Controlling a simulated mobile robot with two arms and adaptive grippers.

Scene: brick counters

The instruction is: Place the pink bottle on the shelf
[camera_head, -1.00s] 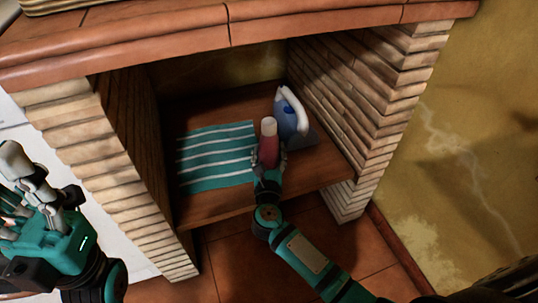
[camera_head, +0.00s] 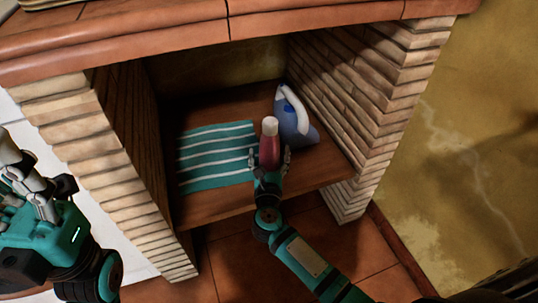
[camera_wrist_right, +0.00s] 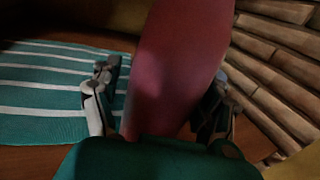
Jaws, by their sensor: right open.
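The pink bottle (camera_head: 269,150) with a white cap stands upright on the brown shelf (camera_head: 215,208), at the right edge of the striped cloth. My right gripper (camera_head: 269,162) is open, with its fingers on either side of the bottle. In the right wrist view the bottle (camera_wrist_right: 175,70) rises between the two spread fingers (camera_wrist_right: 160,108). The bottle's base is hidden by the gripper. My left gripper (camera_head: 30,185) is at the far left, outside the shelf, and its opening cannot be made out.
A teal and white striped cloth (camera_head: 215,157) lies on the shelf left of the bottle. A blue and white iron (camera_head: 292,118) stands close behind the bottle to the right. Brick walls (camera_head: 125,165) close both sides, and a tiled counter (camera_head: 150,40) overhangs the shelf.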

